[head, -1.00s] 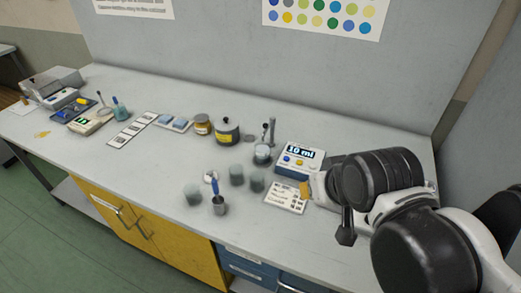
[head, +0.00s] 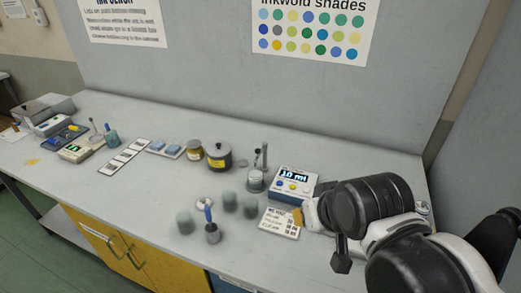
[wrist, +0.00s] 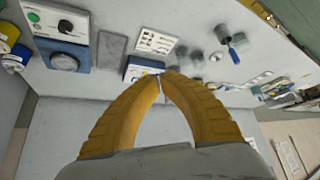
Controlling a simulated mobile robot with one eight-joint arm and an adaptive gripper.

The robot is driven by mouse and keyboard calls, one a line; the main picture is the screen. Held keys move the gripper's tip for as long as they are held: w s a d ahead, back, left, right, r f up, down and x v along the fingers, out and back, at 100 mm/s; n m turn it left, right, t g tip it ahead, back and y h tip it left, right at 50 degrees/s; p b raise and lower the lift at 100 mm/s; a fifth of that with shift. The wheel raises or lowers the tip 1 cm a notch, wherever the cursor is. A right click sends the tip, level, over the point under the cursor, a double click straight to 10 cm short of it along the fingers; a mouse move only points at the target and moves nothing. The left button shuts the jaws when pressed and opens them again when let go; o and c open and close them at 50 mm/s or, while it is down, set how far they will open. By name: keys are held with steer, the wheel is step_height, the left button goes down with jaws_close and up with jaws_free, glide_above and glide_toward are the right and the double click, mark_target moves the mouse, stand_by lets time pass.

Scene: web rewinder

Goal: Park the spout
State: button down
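The thin upright grey spout (head: 265,155) stands at the left of the blue-and-white dispenser (head: 294,184), whose lit display seems to read 10 ml. A pale cup (head: 256,180) stands at the spout's foot; I cannot tell whether the spout's outlet is over it. My gripper (head: 298,217) is in front of the dispenser, right of the spout and apart from it. In the wrist view its yellow fingers (wrist: 162,76) meet at the tips with nothing visible between them. They partly cover the dispenser (wrist: 143,68) there, and I cannot make out the spout.
A printed card (head: 280,222) lies before the dispenser. Several grey-green cups (head: 229,202) and a blue-handled tool in a metal cup (head: 212,234) stand left of it. A dark lidded pot (head: 218,156) and amber jar (head: 194,151) are farther back.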

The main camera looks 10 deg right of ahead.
steer(key=w+d+r+m+g+y+p, duration=0.1)
steer(key=w+r+p, duration=0.15)
steer(key=w, duration=0.55)
steer(key=w+d+r+m+p, duration=0.1)
steer(key=w+r+p, duration=0.15)
steer(key=w, duration=0.55)
steer(key=w+d+f+y+p, duration=0.1)
steer(key=w+d+f, duration=0.1)
steer(key=w, duration=0.5)
steer(key=w+d+f+m+y+p, duration=0.1)
steer(key=w+d+f, duration=0.2)
steer(key=w, duration=0.5)
steer(key=shift+d+f, duration=0.2)
steer(key=shift+f, duration=0.5)
